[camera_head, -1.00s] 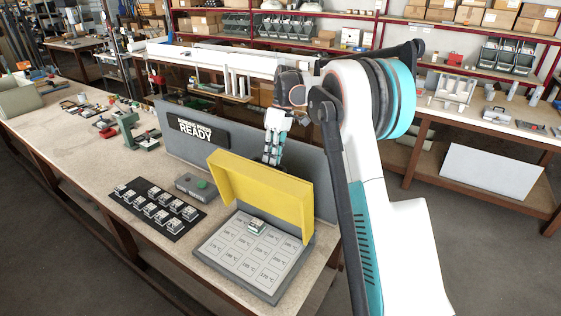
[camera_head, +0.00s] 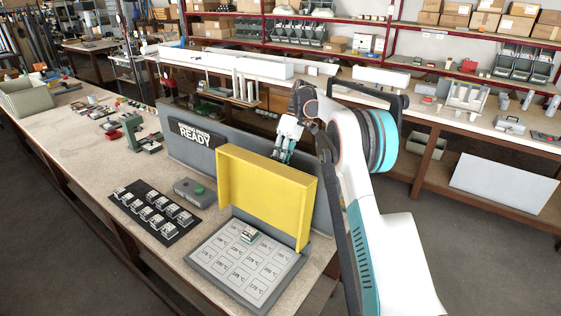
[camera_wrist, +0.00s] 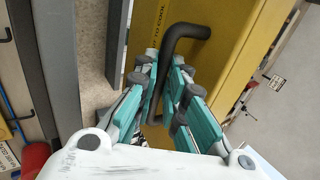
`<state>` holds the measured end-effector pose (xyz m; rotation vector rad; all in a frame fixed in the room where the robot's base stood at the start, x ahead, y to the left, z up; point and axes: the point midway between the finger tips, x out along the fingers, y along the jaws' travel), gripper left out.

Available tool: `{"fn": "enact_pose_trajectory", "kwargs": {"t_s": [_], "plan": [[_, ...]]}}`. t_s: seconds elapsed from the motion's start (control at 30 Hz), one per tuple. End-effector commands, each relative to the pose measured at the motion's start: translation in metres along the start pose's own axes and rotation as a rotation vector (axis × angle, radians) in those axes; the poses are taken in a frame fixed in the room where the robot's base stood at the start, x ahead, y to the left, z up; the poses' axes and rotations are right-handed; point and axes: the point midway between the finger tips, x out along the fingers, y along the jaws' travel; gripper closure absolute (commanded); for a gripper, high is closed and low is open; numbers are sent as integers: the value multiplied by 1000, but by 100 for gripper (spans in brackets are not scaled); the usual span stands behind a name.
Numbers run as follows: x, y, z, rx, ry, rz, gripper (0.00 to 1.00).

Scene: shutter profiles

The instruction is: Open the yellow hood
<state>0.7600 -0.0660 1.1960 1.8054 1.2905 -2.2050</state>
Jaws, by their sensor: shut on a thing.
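The yellow hood (camera_head: 262,200) stands raised, close to upright, at the back of the grey plate with printed temperature fields (camera_head: 199,262). Its open inner side faces the front of the bench. My gripper (camera_head: 283,157) is behind the hood's top edge, with its fingertips partly hidden by the hood. In the wrist view my gripper (camera_wrist: 166,75) has its fingers around the bent black handle (camera_wrist: 185,33) on the hood's yellow outer face (camera_wrist: 240,50). A small pale block (camera_head: 249,235) sits on the plate below the hood.
A grey panel with a READY display (camera_head: 195,134) stands behind the hood. A grey box with a green button (camera_head: 197,190) and a black mat of several small blocks (camera_head: 123,205) lie left of the plate. The front bench edge is clear.

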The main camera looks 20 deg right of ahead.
Motion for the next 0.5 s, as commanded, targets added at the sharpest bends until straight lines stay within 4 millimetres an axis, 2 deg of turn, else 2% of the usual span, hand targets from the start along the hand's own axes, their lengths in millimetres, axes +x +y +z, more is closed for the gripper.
{"fn": "enact_pose_trajectory", "kwargs": {"t_s": [0.03,0.17,0.2,0.27,0.3,0.5], "plan": [[3,8,-1,6,7,14,100],[3,7,-1,6,7,14,100],[3,7,-1,6,7,14,85],[2,7,-1,6,8,14,71],[2,6,-2,5,8,14,69],[1,4,-2,3,7,11,69]]}}
